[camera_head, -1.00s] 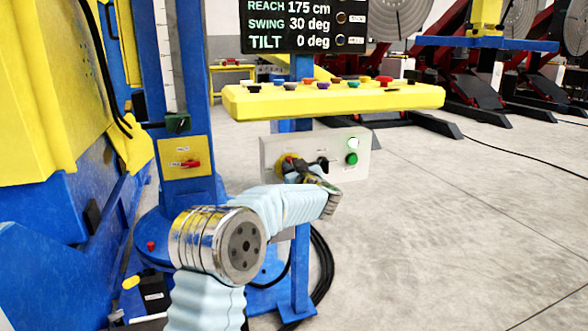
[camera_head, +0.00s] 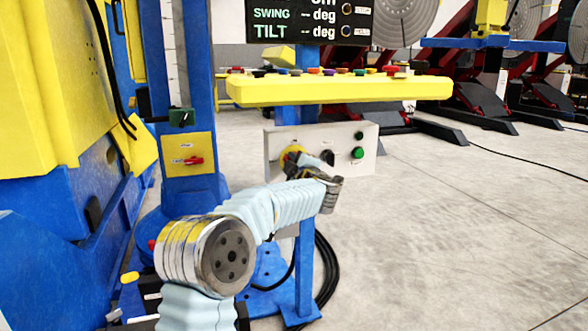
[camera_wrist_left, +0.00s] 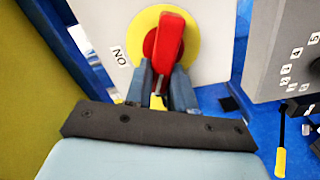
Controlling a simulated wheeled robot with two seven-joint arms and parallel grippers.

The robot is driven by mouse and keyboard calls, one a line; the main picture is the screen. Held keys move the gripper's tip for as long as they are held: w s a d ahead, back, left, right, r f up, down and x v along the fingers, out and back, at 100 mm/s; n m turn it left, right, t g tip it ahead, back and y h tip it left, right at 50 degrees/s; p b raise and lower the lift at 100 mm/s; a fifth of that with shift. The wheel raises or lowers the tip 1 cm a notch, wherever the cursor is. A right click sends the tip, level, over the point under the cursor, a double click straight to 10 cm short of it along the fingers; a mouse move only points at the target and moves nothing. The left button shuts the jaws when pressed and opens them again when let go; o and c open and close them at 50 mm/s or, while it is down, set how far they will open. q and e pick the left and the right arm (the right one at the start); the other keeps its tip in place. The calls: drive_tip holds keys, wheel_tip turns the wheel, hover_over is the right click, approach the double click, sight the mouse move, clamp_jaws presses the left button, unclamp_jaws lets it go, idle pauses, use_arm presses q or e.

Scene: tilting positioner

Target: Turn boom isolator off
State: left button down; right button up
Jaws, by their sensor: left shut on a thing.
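A red isolator handle (camera_wrist_left: 168,38) stands on a round yellow disc (camera_wrist_left: 192,40) in the left wrist view. A label reading upside down as ON is beside it. In the head view the disc (camera_head: 290,155) is at the left of a pale grey box, partly hidden by my gripper. My left gripper (camera_wrist_left: 160,78) is shut on the handle's lower end, with a finger on each side; in the head view it reaches the box front (camera_head: 296,168). The box's upper lamp (camera_head: 360,135) is dark. The display (camera_head: 307,22) shows dashes for swing and tilt. My right gripper is not in view.
A yellow console (camera_head: 340,91) with several coloured buttons overhangs the box. A second red switch (camera_head: 193,160) is on a yellow plate on the blue column at left. A green button (camera_head: 357,153) is on the box's right. Black cable (camera_head: 325,270) hangs below.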

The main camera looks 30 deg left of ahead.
use_arm(q)
drive_tip(key=shift+s+a+f+n+b, duration=0.15)
drive_tip(key=shift+n+b, duration=0.65)
drive_tip(key=shift+n, duration=0.4)
drive_tip(key=shift+w+a+f+n+b, duration=0.1)
drive_tip(key=shift+n+b, duration=0.65)
drive_tip(key=shift+n, duration=0.45)
drive_tip(key=c, duration=1.2)
unclamp_jaws()
drive_tip(key=shift+o, duration=1.2)
drive_tip(key=shift+f, duration=0.1)
drive_tip(key=shift+d, duration=0.1)
drive_tip(key=v, duration=1.3)
drive_tip(key=shift+s+d+b, duration=0.25)
drive_tip(key=shift+b, duration=0.15)
